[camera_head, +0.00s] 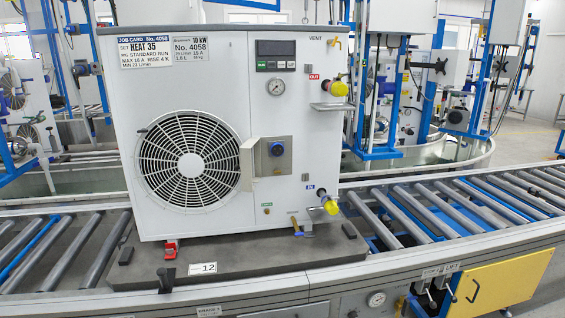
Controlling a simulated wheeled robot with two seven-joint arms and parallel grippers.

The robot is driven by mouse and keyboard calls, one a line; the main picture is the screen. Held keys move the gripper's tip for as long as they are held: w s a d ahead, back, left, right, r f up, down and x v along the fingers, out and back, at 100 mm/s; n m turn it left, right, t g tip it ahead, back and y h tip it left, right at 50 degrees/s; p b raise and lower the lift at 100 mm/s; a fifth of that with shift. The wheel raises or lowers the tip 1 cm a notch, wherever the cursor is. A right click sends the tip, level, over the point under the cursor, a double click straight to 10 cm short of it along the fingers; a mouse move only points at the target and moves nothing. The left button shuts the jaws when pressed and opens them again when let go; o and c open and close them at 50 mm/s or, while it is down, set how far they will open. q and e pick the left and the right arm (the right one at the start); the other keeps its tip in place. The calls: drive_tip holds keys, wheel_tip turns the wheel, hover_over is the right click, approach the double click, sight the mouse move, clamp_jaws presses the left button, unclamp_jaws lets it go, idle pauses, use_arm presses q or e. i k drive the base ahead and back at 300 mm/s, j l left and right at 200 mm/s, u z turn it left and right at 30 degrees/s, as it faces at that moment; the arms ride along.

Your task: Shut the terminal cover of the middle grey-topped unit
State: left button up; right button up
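One large white unit (215,85) with a thin grey top stands upright in the middle of the view, with a round fan grille (188,160) on its front. Right of the fan is a grey terminal box (277,157) with a blue round part in it. The terminal cover (247,163) stands open, swung out from the left edge of that box toward me. Neither of my grippers is in view.
The unit sits on a dark pallet (235,262) marked 12, on a roller conveyor (420,210) running left and right. Yellow-capped ports (338,89) and a small shelf stick out at its right side. Blue frames stand behind. A yellow panel (500,284) is at lower right.

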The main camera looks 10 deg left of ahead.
sight(246, 164)
drive_tip(key=i+j+z, duration=0.25)
drive_tip(key=j, duration=0.45)
drive_tip(key=i+j+z, duration=0.1)
drive_tip(key=j+z, duration=0.15)
drive_tip(key=j, duration=0.45)
drive_tip(key=j+z, duration=0.25)
drive_tip(key=j, duration=0.45)
drive_tip(key=i, duration=0.05)
